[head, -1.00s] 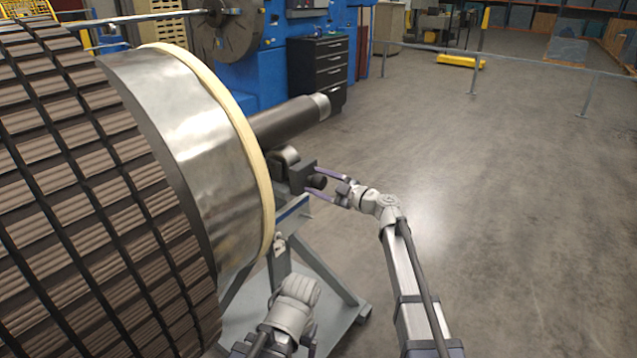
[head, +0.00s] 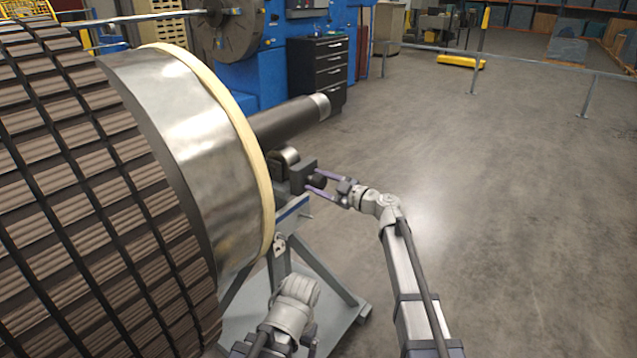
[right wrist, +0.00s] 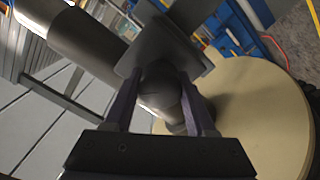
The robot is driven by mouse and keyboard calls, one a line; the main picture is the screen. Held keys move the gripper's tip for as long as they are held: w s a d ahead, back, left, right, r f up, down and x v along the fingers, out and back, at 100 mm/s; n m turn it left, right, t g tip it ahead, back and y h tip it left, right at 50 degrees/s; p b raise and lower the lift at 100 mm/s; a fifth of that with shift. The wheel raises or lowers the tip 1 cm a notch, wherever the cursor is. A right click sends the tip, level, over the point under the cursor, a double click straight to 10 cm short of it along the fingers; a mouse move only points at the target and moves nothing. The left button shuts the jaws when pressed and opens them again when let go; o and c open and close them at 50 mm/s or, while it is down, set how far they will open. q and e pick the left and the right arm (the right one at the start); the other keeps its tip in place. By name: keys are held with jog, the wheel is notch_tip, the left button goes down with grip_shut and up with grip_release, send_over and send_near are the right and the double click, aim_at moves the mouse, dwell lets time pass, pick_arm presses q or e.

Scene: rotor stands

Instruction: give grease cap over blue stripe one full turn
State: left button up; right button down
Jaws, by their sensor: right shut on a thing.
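The dark round grease cap (head: 317,182) sticks out from a dark block (head: 302,174) at the shaft end of the big rotor (head: 195,150). My right gripper (head: 316,181) has its two purple fingers shut on the cap, one on each side. In the right wrist view the cap (right wrist: 160,88) sits between the fingers, in front of a dark plate (right wrist: 165,45).
A grey stand (head: 325,270) with angled legs is under the rotor's shaft end. A thick dark bar (head: 285,122) juts out behind the block. A black drawer cabinet (head: 320,65) stands at the back. Open floor lies to the right.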

jog(key=m, duration=2)
jog(key=shift+m, duration=0.3)
jog(key=m, duration=0.3)
jog(key=shift+f+m, duration=0.1)
jog(key=shift+m, duration=0.2)
jog(key=m, duration=0.4)
jog(key=shift+m, duration=0.3)
jog(key=m, duration=0.3)
jog(key=shift+m, duration=0.3)
jog(key=m, duration=1.3)
jog(key=shift+m, duration=0.3)
jog(key=m, duration=1.2)
jog(key=shift+s, duration=0.1)
